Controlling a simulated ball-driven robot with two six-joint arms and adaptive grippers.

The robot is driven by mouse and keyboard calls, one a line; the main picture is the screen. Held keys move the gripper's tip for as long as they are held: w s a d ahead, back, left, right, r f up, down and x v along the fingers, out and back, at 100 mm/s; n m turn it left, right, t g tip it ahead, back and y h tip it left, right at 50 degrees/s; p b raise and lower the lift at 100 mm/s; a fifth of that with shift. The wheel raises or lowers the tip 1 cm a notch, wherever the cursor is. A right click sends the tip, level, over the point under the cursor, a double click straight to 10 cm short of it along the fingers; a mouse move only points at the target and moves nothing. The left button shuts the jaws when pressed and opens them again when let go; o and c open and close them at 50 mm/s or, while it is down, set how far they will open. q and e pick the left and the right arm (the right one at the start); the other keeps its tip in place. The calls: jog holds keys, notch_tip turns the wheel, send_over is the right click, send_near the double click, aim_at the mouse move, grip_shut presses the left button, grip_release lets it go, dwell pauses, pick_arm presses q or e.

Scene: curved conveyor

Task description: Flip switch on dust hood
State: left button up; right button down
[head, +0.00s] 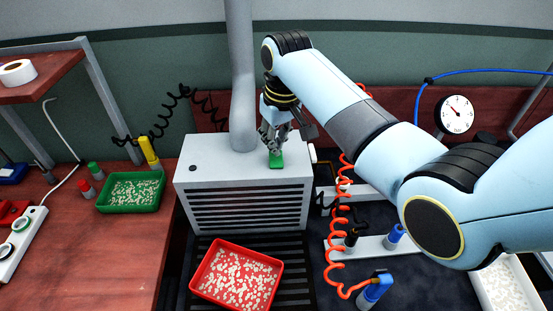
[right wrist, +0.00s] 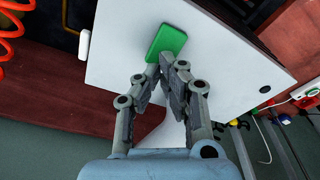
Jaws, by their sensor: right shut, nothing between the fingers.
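The dust hood (head: 250,183) is a pale grey box with a slatted front and a grey pipe rising from its top. A green switch (head: 276,161) sits on its top face, right of the pipe. The switch also shows in the right wrist view (right wrist: 168,42) as a green rounded block. My right gripper (head: 275,147) points down with its fingers shut and empty. Its tips are right at the switch's edge in the right wrist view (right wrist: 170,66); I cannot tell if they touch it. My left gripper is not in view.
A red tray (head: 205,285) of pale pieces stands in front of the hood on a black grate. A green tray (head: 107,204) sits on the red-brown bench at left. Orange coiled hose (head: 341,222) and blue-handled tools (head: 376,287) lie at right.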

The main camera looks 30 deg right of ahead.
jog(key=shift+s+f+b, duration=0.1)
jog(key=shift+f+b, duration=0.2)
jog(key=shift+f, duration=0.45)
jog(key=shift+r, duration=0.1)
notch_tip(320, 180, up, 2)
jog(key=shift+r+p, duration=0.1)
jog(key=shift+p, duration=1.05)
jog(key=shift+r, duration=2.35)
